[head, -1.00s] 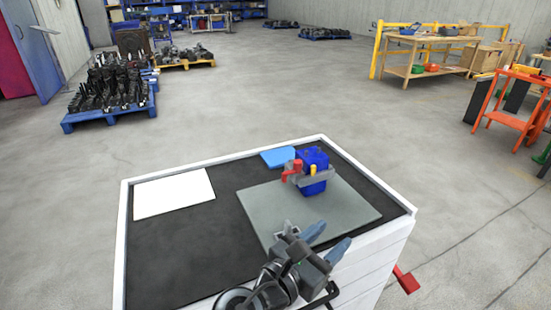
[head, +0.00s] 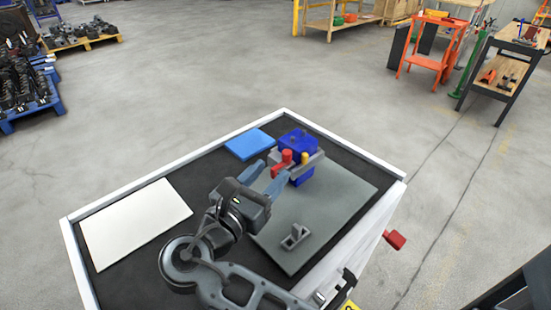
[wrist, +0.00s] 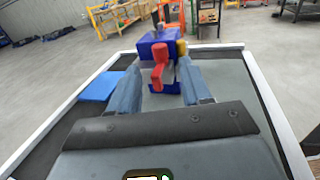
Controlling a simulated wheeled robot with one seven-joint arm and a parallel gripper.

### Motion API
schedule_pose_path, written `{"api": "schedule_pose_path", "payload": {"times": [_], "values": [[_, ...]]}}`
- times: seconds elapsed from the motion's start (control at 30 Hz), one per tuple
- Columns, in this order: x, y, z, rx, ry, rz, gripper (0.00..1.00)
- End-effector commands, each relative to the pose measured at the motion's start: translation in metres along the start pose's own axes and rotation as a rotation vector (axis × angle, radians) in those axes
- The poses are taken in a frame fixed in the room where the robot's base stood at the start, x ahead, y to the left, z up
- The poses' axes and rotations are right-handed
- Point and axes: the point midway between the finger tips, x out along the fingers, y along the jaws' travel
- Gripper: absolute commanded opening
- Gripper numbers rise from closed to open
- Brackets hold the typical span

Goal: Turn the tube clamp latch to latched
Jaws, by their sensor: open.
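The tube clamp is a blue block with a grey bracket (head: 312,164) at the back of the grey plate (head: 345,200). A red latch (head: 284,160) sticks out of its left front, beside a small yellow post (head: 304,158). In the wrist view the red latch (wrist: 158,66) stands in front of the blue block (wrist: 152,46), between the two fingers. My gripper (head: 268,178) is open and points at the latch from the front left. In the wrist view its blue-grey fingers (wrist: 160,82) are apart, one on each side of the latch. Contact cannot be told.
A small grey bracket (head: 295,236) stands on the grey plate, right of my gripper. A blue pad (head: 249,144) lies at the back, left of the clamp. A white sheet (head: 135,222) lies at left. The black top has a raised white rim (head: 175,152).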

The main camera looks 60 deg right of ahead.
Motion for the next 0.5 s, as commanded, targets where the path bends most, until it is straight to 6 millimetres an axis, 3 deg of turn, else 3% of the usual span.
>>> {"api": "schedule_pose_path", "payload": {"times": [0.2, 0.5], "values": [[0.034, -0.001, 0.0, -0.001, 0.001, -0.003, 0.48], [0.05, 0.0, 0.0, -0.001, 0.001, 0.0, 0.48]]}}
